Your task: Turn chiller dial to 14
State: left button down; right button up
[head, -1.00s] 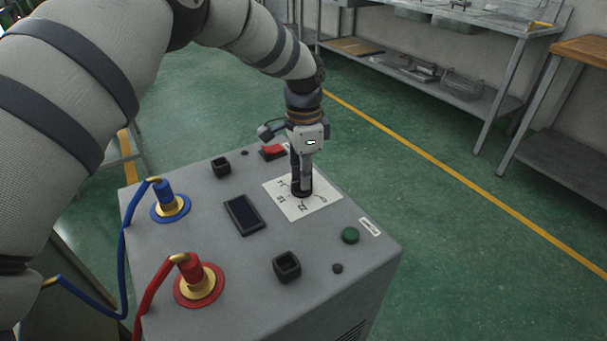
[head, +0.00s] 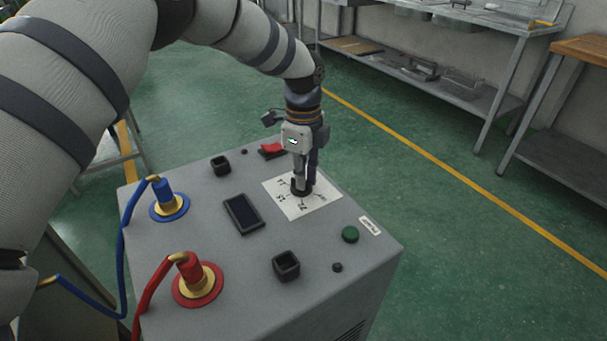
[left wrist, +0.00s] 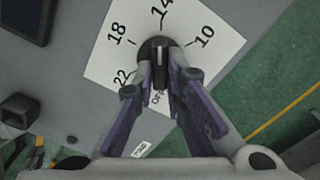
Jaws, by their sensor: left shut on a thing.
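The chiller dial (left wrist: 158,47) is a round black knob on a white scale card (left wrist: 100,67) marked 10, 14, 18, 22 and OFF. The 14 sits at the top of the card in the left wrist view. My left gripper (left wrist: 161,78) is shut on the knob, with a finger on each side. In the head view my left gripper (head: 302,184) points down onto the dial on the grey chiller's top (head: 210,240) and hides part of the knob. A thin light line shows on the knob, but its exact reading is hard to tell. My right gripper is not in view.
Near the dial are a red switch (head: 271,150), a green button (head: 350,234) and a dark display (head: 244,214). A blue hose fitting (head: 167,200) and a red one (head: 194,280) stand up at the left. Green floor (head: 440,230) lies clear to the right.

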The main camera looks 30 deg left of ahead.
pick_arm(q)
jog(key=shift+m, duration=0.3)
jog(key=c, duration=1.6)
grip_release()
jog(key=shift+c, duration=0.2)
notch_tip(320, 180, up, 12)
